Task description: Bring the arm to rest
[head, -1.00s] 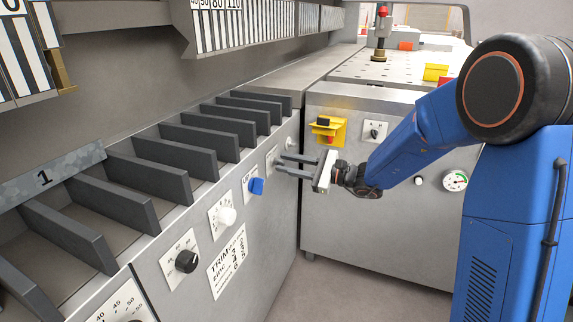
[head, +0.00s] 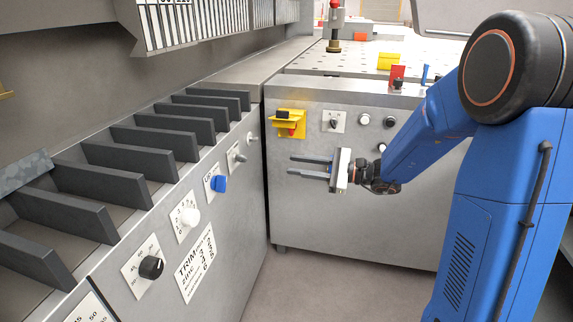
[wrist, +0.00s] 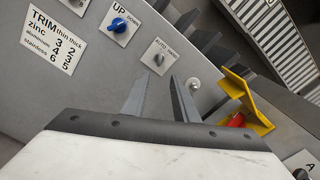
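My arm (head: 432,128) reaches in from the right in the head view, bent at the elbow. My gripper (head: 291,165) points left, its two fingers apart with nothing between them. It hangs in front of the grey cabinet (head: 350,225), apart from the left machine's sloping panel. In the wrist view my gripper (wrist: 160,78) also shows its fingers apart and empty, with the panel behind them.
The panel carries a small grey switch (head: 236,157), a blue UP/DOWN knob (head: 218,184), a white knob (head: 188,217) and a black knob (head: 151,267). A yellow guarded switch (head: 288,123) sits on the cabinet near my fingers. Floor shows below.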

